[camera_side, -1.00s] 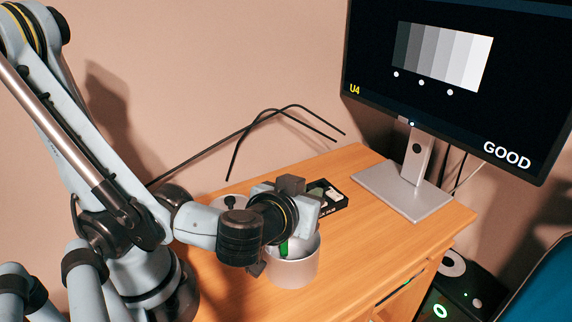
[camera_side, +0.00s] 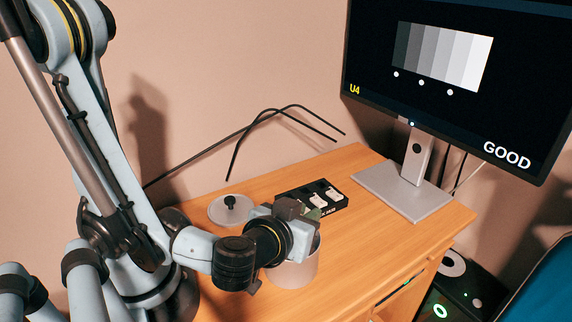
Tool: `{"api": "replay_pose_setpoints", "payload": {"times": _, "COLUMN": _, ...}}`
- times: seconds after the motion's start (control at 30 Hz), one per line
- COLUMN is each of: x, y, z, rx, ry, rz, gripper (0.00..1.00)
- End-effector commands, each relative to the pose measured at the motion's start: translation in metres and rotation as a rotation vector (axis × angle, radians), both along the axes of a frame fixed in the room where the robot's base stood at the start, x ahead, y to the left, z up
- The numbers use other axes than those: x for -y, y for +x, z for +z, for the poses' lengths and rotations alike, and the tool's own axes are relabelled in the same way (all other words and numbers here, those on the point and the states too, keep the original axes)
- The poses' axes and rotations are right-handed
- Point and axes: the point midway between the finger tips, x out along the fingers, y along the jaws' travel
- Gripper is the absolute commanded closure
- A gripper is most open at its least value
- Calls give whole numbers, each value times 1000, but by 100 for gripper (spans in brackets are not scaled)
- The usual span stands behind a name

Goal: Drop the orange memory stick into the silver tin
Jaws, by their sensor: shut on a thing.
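The silver tin (camera_side: 297,272) stands on the desk, and my gripper (camera_side: 300,240) is at its top, covering most of its mouth. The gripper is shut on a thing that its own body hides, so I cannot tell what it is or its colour. I see no orange memory stick in this view. The inside of the tin is hidden. A small dull green patch (camera_side: 313,213) shows just behind the gripper; I cannot tell what it belongs to.
A black holder (camera_side: 337,204) with pale pieces lies behind the tin. A round lid (camera_side: 217,214) with a black knob lies to its left. A monitor (camera_side: 430,125) stands on a silver base (camera_side: 385,191) at the back right. The desk's right front (camera_side: 375,250) is clear.

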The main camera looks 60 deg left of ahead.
Motion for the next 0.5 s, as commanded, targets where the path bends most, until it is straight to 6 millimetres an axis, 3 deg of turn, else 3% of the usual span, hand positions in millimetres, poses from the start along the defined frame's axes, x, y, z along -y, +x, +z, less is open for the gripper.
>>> {"api": "replay_pose_setpoints", "payload": {"times": 0.2, "x": 0, "y": 0, "z": 0, "rx": 0, "ry": 0, "rz": 0, "gripper": 100}}
{"api": "replay_pose_setpoints", "payload": {"times": 0.23, "x": 0, "y": 0, "z": 0, "rx": 0, "ry": 0, "rz": 0, "gripper": 75}}
{"api": "replay_pose_setpoints", "payload": {"times": 0.4, "x": 0, "y": 0, "z": 0, "rx": 0, "ry": 0, "rz": 0, "gripper": 50}}
{"api": "replay_pose_setpoints", "payload": {"times": 0.5, "x": 0, "y": 0, "z": 0, "rx": 0, "ry": 0, "rz": 0, "gripper": 50}}
